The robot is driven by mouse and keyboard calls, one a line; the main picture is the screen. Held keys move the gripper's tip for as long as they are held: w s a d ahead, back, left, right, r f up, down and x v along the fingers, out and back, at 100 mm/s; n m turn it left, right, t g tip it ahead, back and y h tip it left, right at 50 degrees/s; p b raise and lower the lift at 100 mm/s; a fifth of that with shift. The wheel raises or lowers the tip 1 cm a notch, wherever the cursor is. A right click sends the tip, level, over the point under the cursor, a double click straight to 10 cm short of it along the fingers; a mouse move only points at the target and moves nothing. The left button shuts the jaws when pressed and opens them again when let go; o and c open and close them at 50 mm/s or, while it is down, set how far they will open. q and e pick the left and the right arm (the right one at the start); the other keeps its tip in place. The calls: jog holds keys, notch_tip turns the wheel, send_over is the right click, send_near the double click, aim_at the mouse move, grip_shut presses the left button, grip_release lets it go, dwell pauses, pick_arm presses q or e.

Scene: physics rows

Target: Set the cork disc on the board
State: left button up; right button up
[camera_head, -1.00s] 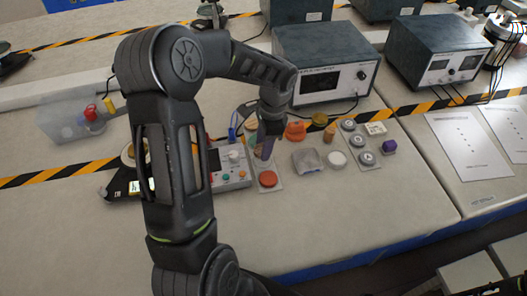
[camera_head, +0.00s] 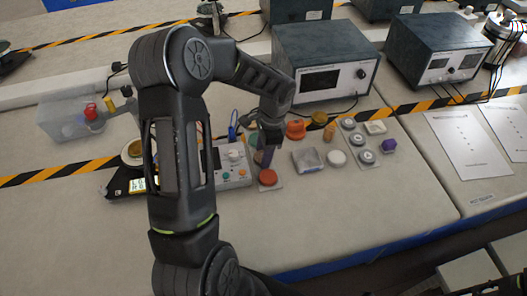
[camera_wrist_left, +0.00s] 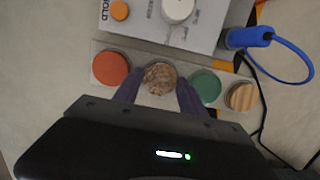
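In the left wrist view the cork disc (camera_wrist_left: 159,78) is speckled brown and lies in line with the other discs on the pale grey board (camera_wrist_left: 136,92). A red disc (camera_wrist_left: 110,68) is on one side of it, and a green disc (camera_wrist_left: 205,87) and a wooden disc (camera_wrist_left: 241,97) are on the other. The purple fingers of my left gripper (camera_wrist_left: 159,88) are at both sides of the cork disc and appear to touch it. In the head view my left gripper (camera_head: 264,151) is low over the board (camera_head: 270,187), hiding the cork disc. My right gripper is not in view.
A control box (camera_head: 234,175) with knobs stands close left of the board. A dark instrument (camera_head: 325,65) is behind. The front of the table is clear.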

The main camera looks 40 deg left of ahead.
pick_arm(q)
jog(key=shift+o, duration=0.2)
jog(key=shift+r, duration=0.15)
notch_tip(320, 180, up, 12)
jog(key=w+d, duration=0.1)
jog(key=shift+w+b, duration=0.15)
jog(key=shift+b, duration=0.3)
jog(key=shift+d, duration=0.1)
dwell(0.6)
